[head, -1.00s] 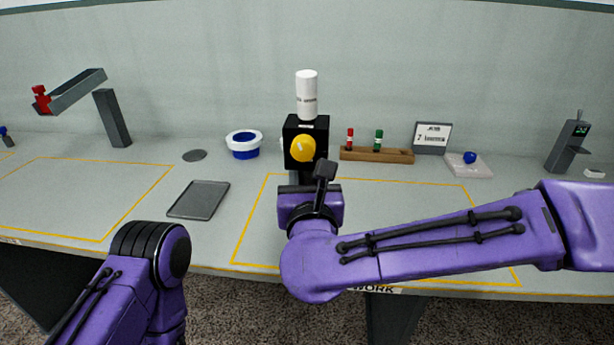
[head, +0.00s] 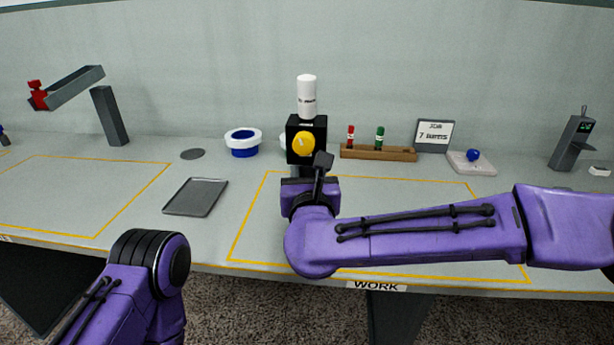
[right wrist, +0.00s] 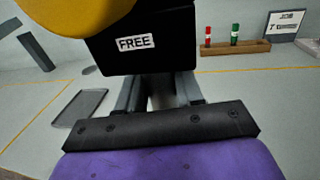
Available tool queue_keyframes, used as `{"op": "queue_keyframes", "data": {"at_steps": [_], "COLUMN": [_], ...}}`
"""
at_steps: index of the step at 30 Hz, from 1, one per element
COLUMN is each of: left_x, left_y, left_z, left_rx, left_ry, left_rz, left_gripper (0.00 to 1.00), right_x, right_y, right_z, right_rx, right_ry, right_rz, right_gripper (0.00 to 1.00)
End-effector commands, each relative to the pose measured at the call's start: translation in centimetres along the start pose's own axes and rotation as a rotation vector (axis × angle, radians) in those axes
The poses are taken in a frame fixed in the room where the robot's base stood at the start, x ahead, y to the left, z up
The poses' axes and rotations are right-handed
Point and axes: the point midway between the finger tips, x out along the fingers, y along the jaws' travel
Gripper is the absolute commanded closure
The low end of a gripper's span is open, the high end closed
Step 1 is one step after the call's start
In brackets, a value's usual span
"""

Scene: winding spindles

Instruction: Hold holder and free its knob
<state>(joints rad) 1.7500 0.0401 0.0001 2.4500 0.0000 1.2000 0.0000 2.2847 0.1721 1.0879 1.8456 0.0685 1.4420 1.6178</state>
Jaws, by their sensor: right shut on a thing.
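The holder is a black block (head: 320,134) with a round yellow knob (head: 303,144) on its front and a white cylinder (head: 307,97) standing upright on top. In the right wrist view the block's face (right wrist: 155,40) carries a "FREE" label (right wrist: 133,43), and the yellow knob (right wrist: 75,12) fills the top left corner. My right gripper (right wrist: 160,92) is shut on the holder's narrow lower part, just below the block. In the head view that grip (head: 303,171) is partly hidden by my wrist. My left arm shows at the lower left, but its gripper is out of view.
A dark tray (head: 195,197) lies left of the holder. Behind are a blue-and-white bowl (head: 244,144), a wooden rack (head: 378,153) with red and green pegs, a job sign (head: 434,136) and a blue knob on a pad (head: 472,163). The yellow-outlined area at left is clear.

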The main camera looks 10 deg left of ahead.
Motion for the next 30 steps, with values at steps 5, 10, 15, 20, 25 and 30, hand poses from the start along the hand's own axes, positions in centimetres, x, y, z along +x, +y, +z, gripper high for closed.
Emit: {"op": "queue_keyframes", "data": {"at_steps": [5, 10, 15, 20, 25, 30], "left_x": [1.1, 1.8, 2.5, 3.2, 3.8, 4.5], "left_y": [0.1, 0.2, 0.2, 0.3, 0.3, 0.4], "left_z": [0.4, 0.7, 1.0, 1.3, 1.6, 1.9], "left_rx": [0.000, 0.000, 0.000, 0.000, 0.000, 0.000], "left_ry": [0.000, 0.000, 0.000, 0.000, 0.000, 0.000], "left_rz": [0.000, 0.000, 0.000, 0.000, 0.000, 0.000], "left_gripper": [0.57, 0.57, 0.57, 0.57, 0.57, 0.57], "right_x": [1.2, 2.4, 3.6, 4.7, 5.8, 7.0], "right_y": [-0.1, -0.2, -0.2, -0.3, -0.4, -0.5], "right_z": [-1.2, -2.2, -3.1, -4.1, -5.0, -6.0], "right_rx": [0.002, 0.003, 0.002, 0.001, 0.001, 0.000], "right_ry": [-0.002, -0.002, -0.002, -0.002, -0.003, -0.002], "right_rz": [-0.001, -0.002, -0.001, -0.001, 0.000, -0.001], "right_gripper": [1.00, 1.00, 1.00, 1.00, 1.00, 1.00]}}
